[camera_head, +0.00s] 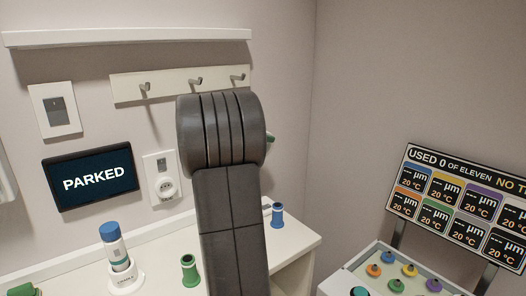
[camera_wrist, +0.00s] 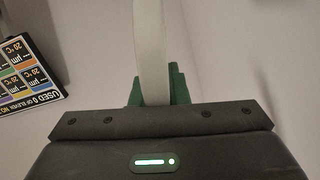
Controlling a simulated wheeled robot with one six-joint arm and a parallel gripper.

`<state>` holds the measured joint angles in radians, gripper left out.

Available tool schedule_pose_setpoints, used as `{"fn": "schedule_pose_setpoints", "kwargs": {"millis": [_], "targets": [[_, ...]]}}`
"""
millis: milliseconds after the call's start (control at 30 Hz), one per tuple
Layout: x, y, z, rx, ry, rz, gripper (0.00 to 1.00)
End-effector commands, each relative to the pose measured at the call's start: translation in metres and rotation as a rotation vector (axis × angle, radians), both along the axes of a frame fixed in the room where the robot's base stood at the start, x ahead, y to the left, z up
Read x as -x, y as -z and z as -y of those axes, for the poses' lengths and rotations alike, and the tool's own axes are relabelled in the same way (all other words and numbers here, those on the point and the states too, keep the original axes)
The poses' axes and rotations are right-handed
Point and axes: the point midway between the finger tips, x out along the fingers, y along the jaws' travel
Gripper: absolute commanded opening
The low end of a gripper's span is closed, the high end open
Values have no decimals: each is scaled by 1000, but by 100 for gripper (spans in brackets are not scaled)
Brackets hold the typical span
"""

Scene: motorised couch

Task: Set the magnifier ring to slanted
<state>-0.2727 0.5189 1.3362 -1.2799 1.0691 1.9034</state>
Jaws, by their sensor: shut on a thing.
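My gripper (camera_wrist: 156,86) shows in the wrist view as two green fingers in front of a dark housing. It is shut on a pale, slightly curved strip (camera_wrist: 151,40) that runs up out of the picture. The strip may be part of the magnifier ring, but I cannot tell from this piece. The whole ring and its tilt are not visible. In the head view my dark arm fills the middle and hides the gripper, apart from a small green piece at its right edge. The strip is hidden there too.
A screen (camera_head: 90,177) reading PARKED and a white dial (camera_head: 163,182) are on the wall, below a hook rail (camera_head: 180,82). A blue-capped bottle (camera_head: 112,240) and green spool (camera_head: 190,270) stand on the white counter. A panel of coloured knobs (camera_head: 400,275) is at lower right.

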Motion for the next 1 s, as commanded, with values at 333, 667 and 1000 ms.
{"fn": "schedule_pose_setpoints", "kwargs": {"millis": [333,667,1000], "targets": [[10,12,7,-78,0,111,0],[19,17,14,-156,0,218,0],[29,23,21,-241,1,335,0]]}}
